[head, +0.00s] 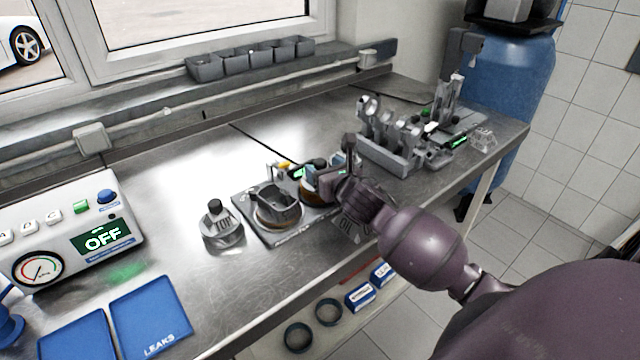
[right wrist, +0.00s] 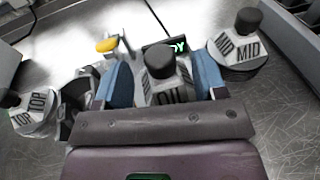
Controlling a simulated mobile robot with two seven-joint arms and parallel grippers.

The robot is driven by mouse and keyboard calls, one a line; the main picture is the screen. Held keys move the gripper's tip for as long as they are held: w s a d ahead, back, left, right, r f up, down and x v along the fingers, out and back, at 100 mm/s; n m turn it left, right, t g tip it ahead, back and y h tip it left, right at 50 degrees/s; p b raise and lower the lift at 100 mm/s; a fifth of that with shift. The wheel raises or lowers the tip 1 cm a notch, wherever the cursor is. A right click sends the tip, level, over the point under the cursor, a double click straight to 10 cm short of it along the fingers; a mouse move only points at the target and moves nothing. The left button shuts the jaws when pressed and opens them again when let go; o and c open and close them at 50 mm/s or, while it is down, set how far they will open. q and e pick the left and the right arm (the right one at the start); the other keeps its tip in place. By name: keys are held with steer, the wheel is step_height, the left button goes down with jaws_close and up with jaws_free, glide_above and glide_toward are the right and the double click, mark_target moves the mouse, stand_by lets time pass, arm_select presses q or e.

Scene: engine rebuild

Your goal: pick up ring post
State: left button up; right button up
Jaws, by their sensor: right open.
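Three grey ring posts with black knobs show in the right wrist view. The one lettered OIL (right wrist: 170,92) stands between the two blue-padded fingers of my right gripper (right wrist: 162,72), which is open around it. I cannot tell whether the fingers touch it. The MID post (right wrist: 238,47) stands to the right and the TOP post (right wrist: 34,112) to the left, both outside the fingers. In the head view, a ring post (head: 222,232) stands left of the tray, and my right gripper (head: 335,172) is over the tray's right end, largely hiding what is there. My left gripper is not in view.
The tray (head: 262,236) holds a dark round part (head: 275,205). A grey tool rack (head: 385,158) stands beyond my right gripper. A gauge box (head: 70,235) and blue mats (head: 150,318) are at the left. Bare steel bench lies behind the tray.

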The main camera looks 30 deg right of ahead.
steer(key=shift+x, duration=0.85)
steer(key=shift+s, duration=0.1)
jaws_close()
